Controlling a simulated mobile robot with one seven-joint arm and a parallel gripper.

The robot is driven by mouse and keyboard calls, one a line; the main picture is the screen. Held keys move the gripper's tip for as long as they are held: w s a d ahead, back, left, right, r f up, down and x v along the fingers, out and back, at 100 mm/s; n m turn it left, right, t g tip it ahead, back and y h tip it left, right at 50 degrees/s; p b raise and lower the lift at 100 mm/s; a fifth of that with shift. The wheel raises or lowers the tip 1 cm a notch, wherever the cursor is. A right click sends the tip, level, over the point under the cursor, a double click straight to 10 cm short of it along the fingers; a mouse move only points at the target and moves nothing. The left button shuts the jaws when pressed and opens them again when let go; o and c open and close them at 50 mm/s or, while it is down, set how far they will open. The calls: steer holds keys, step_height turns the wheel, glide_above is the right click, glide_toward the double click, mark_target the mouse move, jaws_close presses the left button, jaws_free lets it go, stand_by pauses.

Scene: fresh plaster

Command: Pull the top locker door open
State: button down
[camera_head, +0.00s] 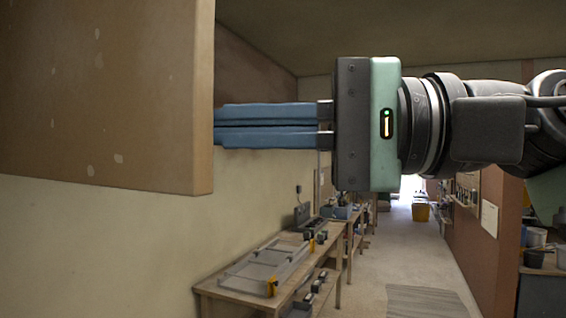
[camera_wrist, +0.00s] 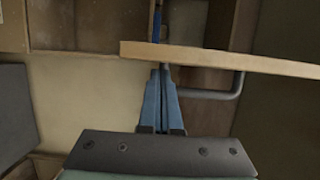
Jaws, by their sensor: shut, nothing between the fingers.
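The locker door (camera_head: 100,95) is a large brown panel with pale specks, filling the upper left of the head view. In the wrist view, the door (camera_wrist: 225,58) shows as a pale wooden edge crossing the picture, standing out from an open compartment behind it. Its grey bar handle (camera_wrist: 215,95) is on the near side, right of my fingers. My gripper (camera_head: 222,125) has blue fingers shut together with nothing between them. The fingers pass behind the door's edge in the head view, hiding their tips. In the wrist view, my gripper (camera_wrist: 160,72) is partly covered by the door.
Wooden compartments (camera_wrist: 85,25) show at the top of the wrist view. A dark grey panel (camera_wrist: 15,110) stands at its left.

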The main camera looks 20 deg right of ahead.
steer(key=shift+s+a, duration=0.15)
step_height(320, 180, up, 10)
steer(key=p, duration=0.7)
steer(key=shift+w+d+p, duration=0.2)
steer(key=shift+w+p, duration=0.05)
steer(key=shift+p, duration=0.05)
